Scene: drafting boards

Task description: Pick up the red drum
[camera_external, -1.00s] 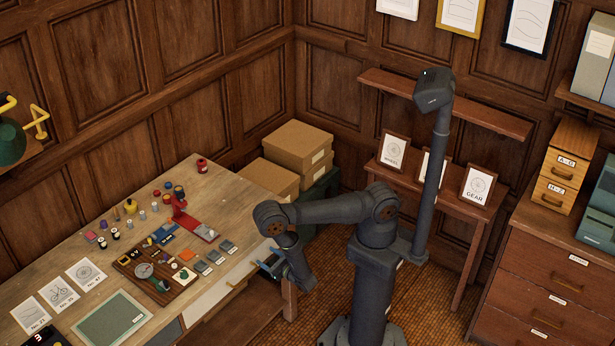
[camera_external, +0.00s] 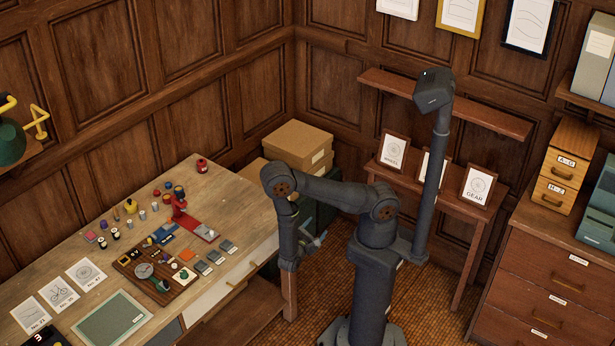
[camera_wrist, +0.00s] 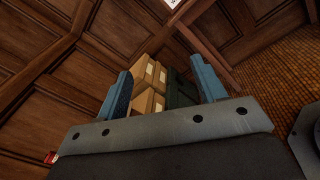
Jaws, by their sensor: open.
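A small red drum (camera_external: 201,166) stands near the far corner of the wooden desk (camera_external: 228,186), apart from the other desk items. A bit of red at the lower left edge of the wrist view (camera_wrist: 51,158) appears to be the drum, mostly cut off. My gripper (camera_external: 317,240) is to the right of the desk, beyond its edge and well away from the drum. In the wrist view my gripper (camera_wrist: 163,88) shows two blue fingers spread wide with nothing between them.
A red stapler-like tool (camera_external: 181,212) and several small coloured pieces and spools crowd the middle of the desk. Cardboard boxes (camera_external: 299,145) are stacked behind the desk's right end. A small side table (camera_external: 440,193) with framed cards stands by the wall. The desk around the drum is clear.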

